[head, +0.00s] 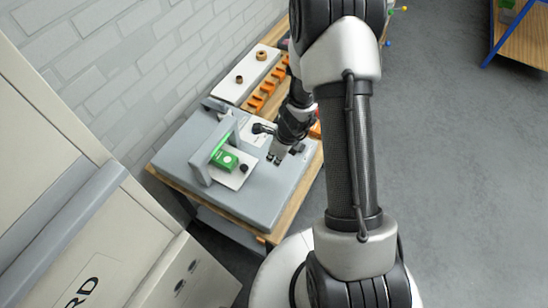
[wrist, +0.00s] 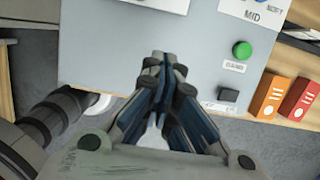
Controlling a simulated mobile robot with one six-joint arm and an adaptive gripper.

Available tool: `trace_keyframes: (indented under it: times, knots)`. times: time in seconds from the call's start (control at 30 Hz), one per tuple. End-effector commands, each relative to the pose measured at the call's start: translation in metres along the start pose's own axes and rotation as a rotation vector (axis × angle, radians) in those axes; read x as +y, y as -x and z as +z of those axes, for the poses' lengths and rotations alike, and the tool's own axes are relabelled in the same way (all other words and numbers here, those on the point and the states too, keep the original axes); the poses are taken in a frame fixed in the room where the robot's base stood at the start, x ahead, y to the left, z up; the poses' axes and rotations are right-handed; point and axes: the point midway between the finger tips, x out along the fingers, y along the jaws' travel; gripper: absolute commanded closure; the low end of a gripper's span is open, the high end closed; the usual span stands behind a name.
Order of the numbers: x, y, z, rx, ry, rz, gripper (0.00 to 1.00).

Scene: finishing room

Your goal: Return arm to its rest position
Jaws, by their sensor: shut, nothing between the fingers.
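My gripper (wrist: 165,75) is shut and empty in the wrist view, its fingertips together above the grey machine top (wrist: 105,45). In the head view my gripper (head: 276,157) hangs over the right part of the grey machine (head: 250,205), beside its small plate with a green block. My arm comes down from the top of the head view and its large links cover the middle. I cannot tell the exact gap between the fingertips and the machine top.
The green block (head: 224,161) sits under a grey frame (head: 198,165). A green button (wrist: 242,50), a black square button (wrist: 228,94) and orange and red binders (wrist: 266,96) are near my gripper. A white board (head: 246,75) and orange rack (head: 264,90) lie behind.

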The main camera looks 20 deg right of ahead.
Motion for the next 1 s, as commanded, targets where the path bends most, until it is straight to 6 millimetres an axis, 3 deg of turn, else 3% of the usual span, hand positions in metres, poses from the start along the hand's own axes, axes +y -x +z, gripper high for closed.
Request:
trace_keyframes:
  times: [0.43, 0.57, 0.67, 0.8, 1.0]
  knots:
    - [0.000, 0.000, 0.001, -0.002, 0.004, -0.001, 1.00]
    - [0.001, 0.012, 0.014, -0.032, 0.093, -0.007, 1.00]
    - [0.008, 0.036, 0.036, -0.080, 0.274, -0.020, 1.00]
    - [0.033, 0.083, 0.063, -0.146, 0.644, -0.048, 1.00]
    - [0.083, 0.143, 0.067, -0.173, 1.184, -0.101, 1.00]
